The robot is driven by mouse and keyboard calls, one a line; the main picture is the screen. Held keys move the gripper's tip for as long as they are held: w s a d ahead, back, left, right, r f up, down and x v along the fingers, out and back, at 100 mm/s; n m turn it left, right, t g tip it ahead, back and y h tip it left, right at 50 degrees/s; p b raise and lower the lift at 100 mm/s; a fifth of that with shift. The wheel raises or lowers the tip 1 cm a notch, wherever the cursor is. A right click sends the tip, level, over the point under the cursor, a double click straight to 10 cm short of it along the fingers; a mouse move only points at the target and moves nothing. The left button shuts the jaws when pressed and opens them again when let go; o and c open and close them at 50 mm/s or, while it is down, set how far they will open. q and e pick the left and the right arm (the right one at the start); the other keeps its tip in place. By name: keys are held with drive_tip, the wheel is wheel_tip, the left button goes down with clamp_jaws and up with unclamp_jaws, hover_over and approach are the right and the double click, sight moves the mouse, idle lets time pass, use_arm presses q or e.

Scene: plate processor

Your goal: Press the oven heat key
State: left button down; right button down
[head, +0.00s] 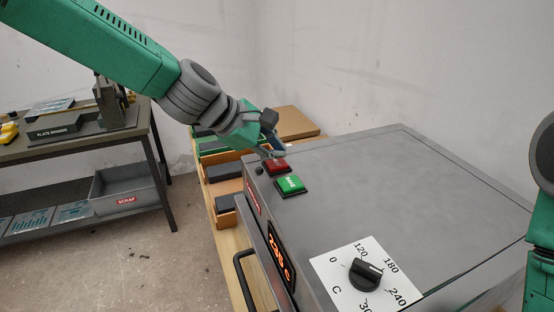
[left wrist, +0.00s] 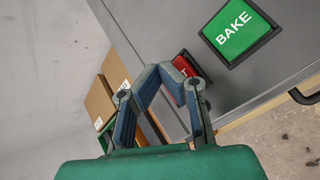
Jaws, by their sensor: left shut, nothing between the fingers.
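The oven (head: 400,170) is a grey box with a flat top. A green key marked BAKE (head: 291,185) sits on its top near the front left corner and shows large in the left wrist view (left wrist: 236,28). A red key (head: 276,166) lies just beyond it and is partly hidden by my fingers in the left wrist view (left wrist: 184,66). My left gripper (head: 277,154) is shut and empty, with its fingertips close to the red key; I cannot tell whether they touch it. My right gripper is out of view; only part of my right arm shows at the right edge.
A black dial (head: 364,274) on a white scale and a lit display (head: 279,257) are at the oven's front. A dark handle (head: 243,280) sticks out from the front. Cardboard boxes (head: 296,122) stand behind the oven. A bench (head: 75,150) with a scrap bin (head: 130,188) is at left.

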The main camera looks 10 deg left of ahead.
sight(276, 162)
use_arm(q)
drive_tip(key=shift+r+p, duration=2.65)
drive_tip(key=shift+r, duration=0.35)
drive_tip(key=shift+f, duration=0.1)
